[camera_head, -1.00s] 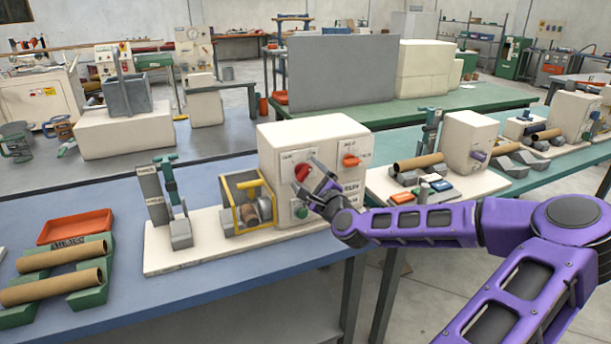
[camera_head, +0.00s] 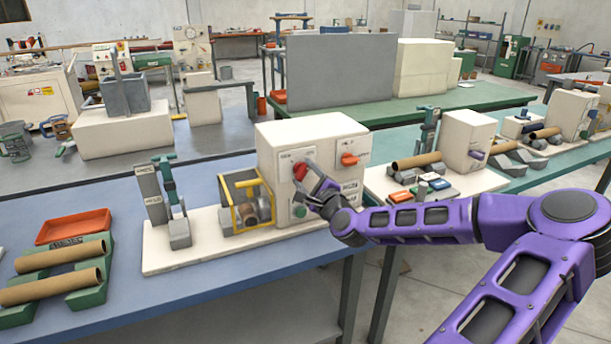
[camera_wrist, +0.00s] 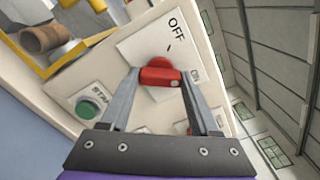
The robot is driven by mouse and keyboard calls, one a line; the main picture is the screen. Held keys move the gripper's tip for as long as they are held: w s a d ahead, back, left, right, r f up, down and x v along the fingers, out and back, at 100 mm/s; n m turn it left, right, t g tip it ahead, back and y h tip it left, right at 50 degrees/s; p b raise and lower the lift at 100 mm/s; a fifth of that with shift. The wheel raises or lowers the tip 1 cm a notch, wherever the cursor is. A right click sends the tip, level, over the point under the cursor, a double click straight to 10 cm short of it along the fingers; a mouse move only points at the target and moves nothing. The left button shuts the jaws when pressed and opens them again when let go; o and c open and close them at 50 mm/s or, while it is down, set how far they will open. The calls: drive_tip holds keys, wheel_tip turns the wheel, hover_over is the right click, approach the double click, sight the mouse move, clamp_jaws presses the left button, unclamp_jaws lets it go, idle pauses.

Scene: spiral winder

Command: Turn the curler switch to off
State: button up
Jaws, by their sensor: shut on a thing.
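The red switch (camera_head: 300,172) is on a white plate on the front of the cream machine box (camera_head: 283,140). In the wrist view, the red knob (camera_wrist: 160,77) sits between my two finger tips, with the word OFF above it. The knob's pointer direction is hard to read.
A green start button (camera_wrist: 89,107) lies below left of the switch. An orange switch (camera_head: 349,159) is to the right on the same box. A yellow-framed guard (camera_head: 245,203) stands at the left. A board with a cardboard tube (camera_head: 417,161) is at the right.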

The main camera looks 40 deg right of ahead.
drive_tip(key=n, duration=0.8)
drive_tip(key=shift+r, duration=0.1)
drive_tip(key=n, duration=0.4)
drive_tip(key=shift+n, duration=1.4)
drive_tip(key=shift+b, duration=0.3)
drive_tip(key=o, duration=1.4)
drive_tip(key=shift+c, duration=0.2)
